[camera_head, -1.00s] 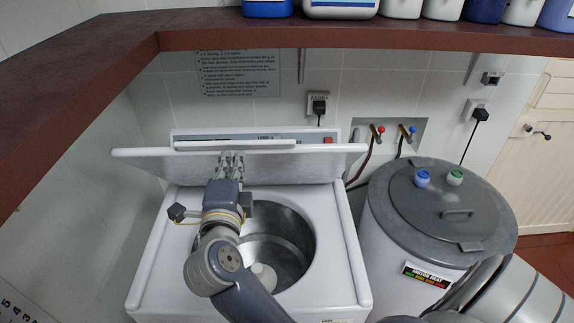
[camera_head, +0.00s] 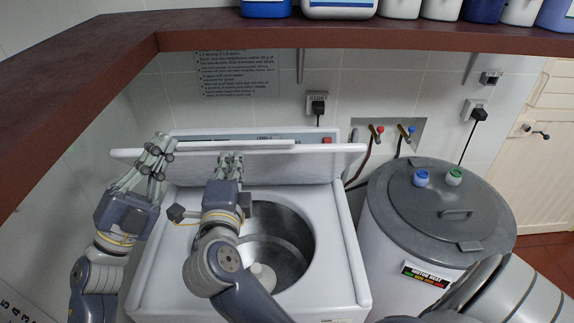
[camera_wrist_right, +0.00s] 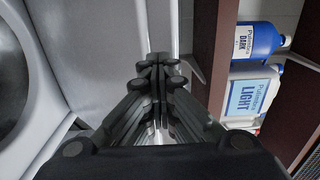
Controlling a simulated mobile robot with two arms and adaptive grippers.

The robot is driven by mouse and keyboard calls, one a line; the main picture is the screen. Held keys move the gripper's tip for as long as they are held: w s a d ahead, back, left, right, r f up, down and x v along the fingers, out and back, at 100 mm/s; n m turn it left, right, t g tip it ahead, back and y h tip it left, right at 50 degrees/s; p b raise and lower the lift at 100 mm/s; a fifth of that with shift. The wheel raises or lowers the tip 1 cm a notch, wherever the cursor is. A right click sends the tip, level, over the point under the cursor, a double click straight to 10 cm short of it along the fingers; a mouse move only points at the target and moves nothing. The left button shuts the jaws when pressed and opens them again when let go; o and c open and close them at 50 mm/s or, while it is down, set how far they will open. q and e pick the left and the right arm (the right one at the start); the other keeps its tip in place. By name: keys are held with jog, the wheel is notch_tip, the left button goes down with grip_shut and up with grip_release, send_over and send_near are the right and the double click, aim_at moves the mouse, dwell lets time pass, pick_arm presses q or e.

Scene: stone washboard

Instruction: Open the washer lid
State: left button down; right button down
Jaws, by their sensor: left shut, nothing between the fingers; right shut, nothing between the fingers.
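The white washer (camera_head: 342,245) has its white lid (camera_head: 300,170) standing raised at the back, near the control panel (camera_head: 312,138). The round metal tub (camera_head: 290,235) is uncovered. My right gripper (camera_head: 230,156) is shut and empty, in front of the lid's inner face with its tips close to it; contact is unclear. My left gripper (camera_head: 162,142) is shut and empty by the lid's left end, overlapping it in the head view; I cannot tell if it touches. The right wrist view shows the right fingers (camera_wrist_right: 158,62) together, with a pale panel beside them.
A brown shelf (camera_head: 370,38) with several bottles hangs above the lid. A grey-lidded round drum (camera_head: 372,235) stands right of the washer. Taps (camera_head: 404,132) and sockets (camera_head: 318,104) are on the tiled wall. The wall is close on the left.

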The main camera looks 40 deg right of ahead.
pick_arm(q)
jog(key=s+d+r+m+g+h, duration=0.2)
jog(key=s+d+r+m+g, duration=0.1)
jog(key=s+r+m+g, duration=0.95)
jog(key=s+d+f+m+g+y, duration=0.4)
jog(key=s+d+m+g+y, duration=0.15)
jog(key=s+d+y, duration=0.35)
jog(key=s+d+f+t+y, duration=0.2)
jog(key=d+f+t+y, duration=0.15)
jog(key=f, duration=0.35)
jog(key=s+d+f+t+y, duration=0.2)
jog(key=f+t+y, duration=0.2)
jog(key=f, duration=0.2)
jog(key=w+a+f+n+t+y, duration=0.1)
jog(key=w+a+n+t+y, duration=0.25)
jog(key=w+t, duration=0.65)
jog(key=w+d+f, duration=0.3)
jog(key=w+d, duration=0.4)
jog(key=w, duration=0.1)
jog(key=shift+w+f+m, duration=0.2)
jog(key=shift+f+m, duration=0.15)
